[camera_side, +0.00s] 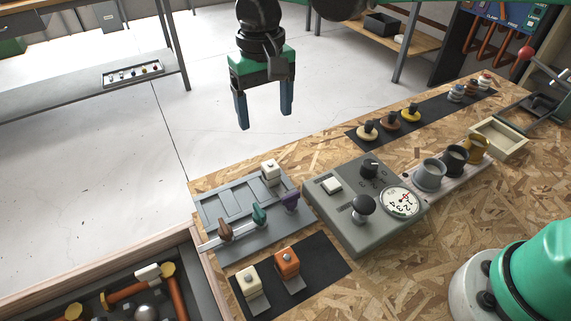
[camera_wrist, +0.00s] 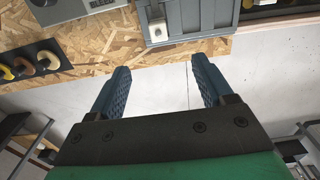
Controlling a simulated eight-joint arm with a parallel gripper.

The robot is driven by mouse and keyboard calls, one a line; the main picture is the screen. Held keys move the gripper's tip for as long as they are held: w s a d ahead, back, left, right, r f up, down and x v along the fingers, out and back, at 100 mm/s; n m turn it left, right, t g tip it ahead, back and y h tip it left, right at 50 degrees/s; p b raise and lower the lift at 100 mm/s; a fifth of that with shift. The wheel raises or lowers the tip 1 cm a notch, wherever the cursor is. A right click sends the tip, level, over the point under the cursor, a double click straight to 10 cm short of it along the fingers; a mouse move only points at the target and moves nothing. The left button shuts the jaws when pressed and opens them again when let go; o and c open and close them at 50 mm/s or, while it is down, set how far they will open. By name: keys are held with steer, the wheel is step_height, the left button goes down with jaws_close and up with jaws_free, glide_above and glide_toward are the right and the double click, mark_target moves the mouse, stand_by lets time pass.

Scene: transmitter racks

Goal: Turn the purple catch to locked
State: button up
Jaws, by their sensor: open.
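The purple catch (camera_side: 291,200) is in the side view, on the grey panel (camera_side: 250,238) at the bench's left end. It is the rightmost of three catches in a row, beside a teal catch (camera_side: 259,214) and a brown catch (camera_side: 225,230). Its exact turn and any lock marking are too small to read. My gripper (camera_side: 264,120) is open and empty, raised in the air behind the bench, apart from the panel. In the wrist view my gripper (camera_wrist: 162,85) shows two spread blue fingers with nothing between them. The purple catch cannot be made out there.
A white-topped block (camera_side: 270,172) stands at the panel's back. A grey box with knobs and a dial (camera_side: 362,222) stands right of the panel. A black mat (camera_side: 318,280) with cream and orange switches lies in front. The air around my gripper is clear.

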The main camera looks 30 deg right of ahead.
mark_target(270, 164)
step_height(270, 164, down, 12)
steer(key=shift+d, duration=0.1)
step_height(270, 164, up, 21)
stand_by(0.4)
steer(key=shift+d, duration=0.1)
steer(key=s+d+f+t, duration=0.3)
steer(key=s+d+f, duration=0.1)
steer(key=d, duration=0.4)
steer(key=s+d+f+t, duration=0.4)
steer(key=s+d+f, duration=0.1)
steer(key=d, duration=0.3)
steer(key=shift+s+d+f, duration=0.25)
steer(key=shift+s, duration=0.45)
